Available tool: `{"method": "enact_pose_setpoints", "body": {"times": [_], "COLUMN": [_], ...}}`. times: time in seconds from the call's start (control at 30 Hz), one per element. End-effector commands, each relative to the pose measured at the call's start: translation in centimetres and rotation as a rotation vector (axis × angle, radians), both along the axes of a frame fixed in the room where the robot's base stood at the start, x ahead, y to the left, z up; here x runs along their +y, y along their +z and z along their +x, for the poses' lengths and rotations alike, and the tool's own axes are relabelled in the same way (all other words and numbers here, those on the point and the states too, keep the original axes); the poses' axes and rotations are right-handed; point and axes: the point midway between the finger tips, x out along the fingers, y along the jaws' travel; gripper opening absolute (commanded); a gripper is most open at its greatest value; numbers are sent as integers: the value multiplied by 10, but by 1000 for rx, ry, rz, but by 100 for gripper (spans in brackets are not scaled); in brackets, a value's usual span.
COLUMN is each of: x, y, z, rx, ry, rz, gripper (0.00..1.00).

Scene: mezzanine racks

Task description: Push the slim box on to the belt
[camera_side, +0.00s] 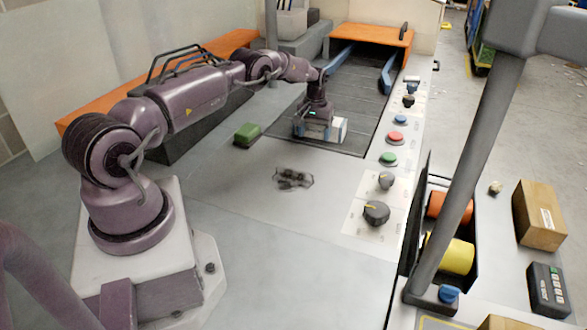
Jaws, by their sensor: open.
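A pale box (338,131), which looks like the slim box, is at the near end of the dark belt (350,95). My gripper (312,133) is low at this box, on its left side and partly in front of it. The fingers are small and partly lost against the box, and I cannot tell whether they touch it. The gripper is open. The belt runs away from the near table to an orange-topped housing (372,34) at the far end.
A green block (247,133) lies left of the belt. A small dark object (293,178) lies on the clear near table. A control strip with buttons and knobs (376,212) runs along the right. A grey post (465,160) and a brown carton (539,215) stand further right.

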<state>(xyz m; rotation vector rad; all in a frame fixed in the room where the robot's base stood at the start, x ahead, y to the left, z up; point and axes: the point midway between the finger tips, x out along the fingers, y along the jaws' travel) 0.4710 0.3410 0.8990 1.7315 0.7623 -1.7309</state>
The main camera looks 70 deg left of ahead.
Motion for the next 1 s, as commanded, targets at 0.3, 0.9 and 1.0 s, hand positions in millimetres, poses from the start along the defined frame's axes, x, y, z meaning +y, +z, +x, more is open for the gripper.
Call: {"method": "enact_pose_setpoints", "body": {"times": [0.3,0.9,1.0], "x": [-4,-4,-3], "y": [0,32,41], "z": [-3,-3,-3], "rx": [-1,-1,-1], "ry": [-1,-1,-1], "rz": [-1,1,1], "gripper": [72,72,72]}}
